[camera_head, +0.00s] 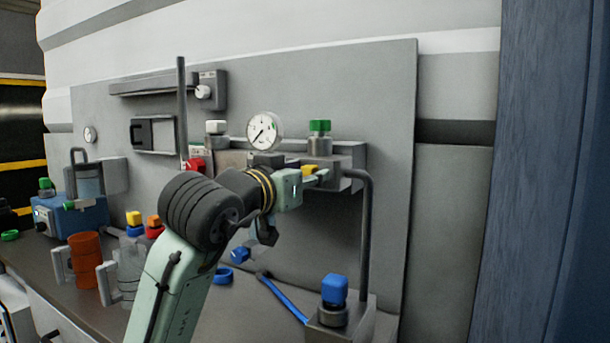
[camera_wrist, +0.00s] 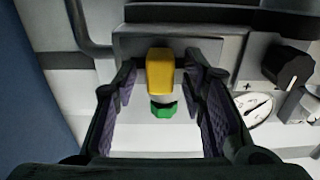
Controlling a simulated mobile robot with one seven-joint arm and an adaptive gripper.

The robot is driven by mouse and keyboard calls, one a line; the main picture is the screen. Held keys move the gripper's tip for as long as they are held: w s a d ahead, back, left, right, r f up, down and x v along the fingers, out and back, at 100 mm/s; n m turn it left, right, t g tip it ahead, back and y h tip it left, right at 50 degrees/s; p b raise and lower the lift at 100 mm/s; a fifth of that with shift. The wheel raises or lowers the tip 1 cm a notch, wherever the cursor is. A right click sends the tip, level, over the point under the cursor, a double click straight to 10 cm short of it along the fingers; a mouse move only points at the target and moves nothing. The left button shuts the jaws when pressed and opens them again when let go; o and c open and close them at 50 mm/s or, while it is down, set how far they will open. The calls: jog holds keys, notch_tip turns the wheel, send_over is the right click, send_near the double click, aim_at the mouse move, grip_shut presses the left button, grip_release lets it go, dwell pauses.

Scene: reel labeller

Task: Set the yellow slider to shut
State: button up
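The yellow slider (camera_head: 308,170) is a small block on the grey panel unit, partly hidden by my gripper in the head view. In the wrist view the yellow slider (camera_wrist: 160,72) stands between my two fingers, near their tips. My gripper (camera_wrist: 161,78) is open, with a gap visible on each side of the slider. In the head view my gripper (camera_head: 315,178) reaches the unit from the left. Any markings for the slider's positions are hidden or too small to read.
A green-capped knob (camera_head: 319,127) stands above the slider, and a dial gauge (camera_head: 265,131) is to its left. A black knob (camera_wrist: 289,66) shows in the wrist view. A vertical pipe (camera_head: 365,235) and a blue-capped knob (camera_head: 334,289) are at lower right.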

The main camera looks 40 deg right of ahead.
grip_shut()
dwell(0.6)
